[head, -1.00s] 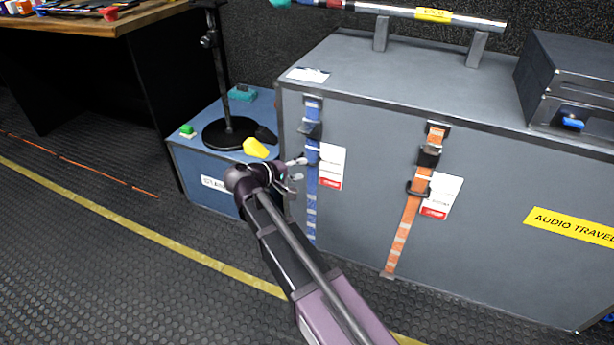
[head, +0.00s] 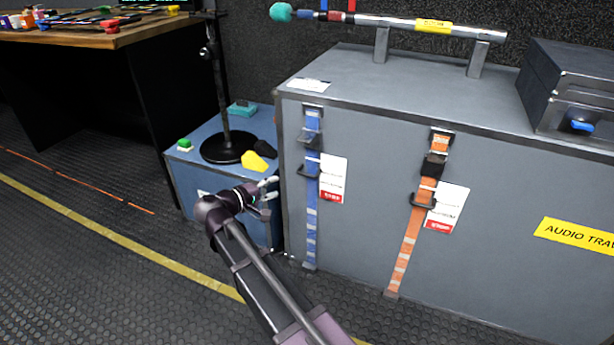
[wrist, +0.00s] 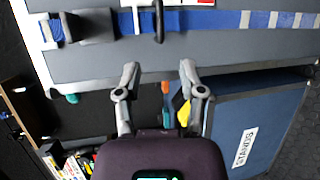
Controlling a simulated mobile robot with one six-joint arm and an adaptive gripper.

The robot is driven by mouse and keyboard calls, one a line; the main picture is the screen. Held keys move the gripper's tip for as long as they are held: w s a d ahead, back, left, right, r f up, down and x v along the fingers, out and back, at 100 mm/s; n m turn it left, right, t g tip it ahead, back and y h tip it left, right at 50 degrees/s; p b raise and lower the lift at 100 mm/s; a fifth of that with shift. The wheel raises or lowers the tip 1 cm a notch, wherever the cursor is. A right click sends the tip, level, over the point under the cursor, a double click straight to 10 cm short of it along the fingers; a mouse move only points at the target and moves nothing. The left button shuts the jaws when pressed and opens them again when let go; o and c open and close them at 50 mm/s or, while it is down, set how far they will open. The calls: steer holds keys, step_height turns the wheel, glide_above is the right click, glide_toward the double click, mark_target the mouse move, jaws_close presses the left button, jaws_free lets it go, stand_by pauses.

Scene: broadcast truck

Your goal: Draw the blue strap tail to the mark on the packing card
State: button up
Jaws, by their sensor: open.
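The blue strap (head: 311,218) hangs down the front of the big grey case, with pale bands on its lower part. A dark buckle (head: 310,137) sits near its top, and a dark pull ring (head: 307,171) stands out below. The white packing card (head: 333,178) with a red lower edge is just right of the ring. In the wrist view the strap (wrist: 215,19) runs across the top, with the ring (wrist: 158,20) between the finger directions. My gripper (head: 271,188) is open and empty, left of the strap and apart from it; its fingers also show in the wrist view (wrist: 159,70).
An orange strap (head: 407,245) with its own card (head: 447,207) hangs to the right on the grey case (head: 490,240). A low blue case (head: 188,175) stands at left, bearing a stand base (head: 228,148) and a yellow item (head: 255,161). The floor in front is clear.

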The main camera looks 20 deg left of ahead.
mark_target(307, 175)
steer(key=b+x, duration=0.2)
steer(key=x, duration=1.1)
steer(key=shift+w+d+b, duration=0.15)
steer(key=shift+w+b, duration=0.05)
steer(key=shift+b, duration=0.1)
jaws_close()
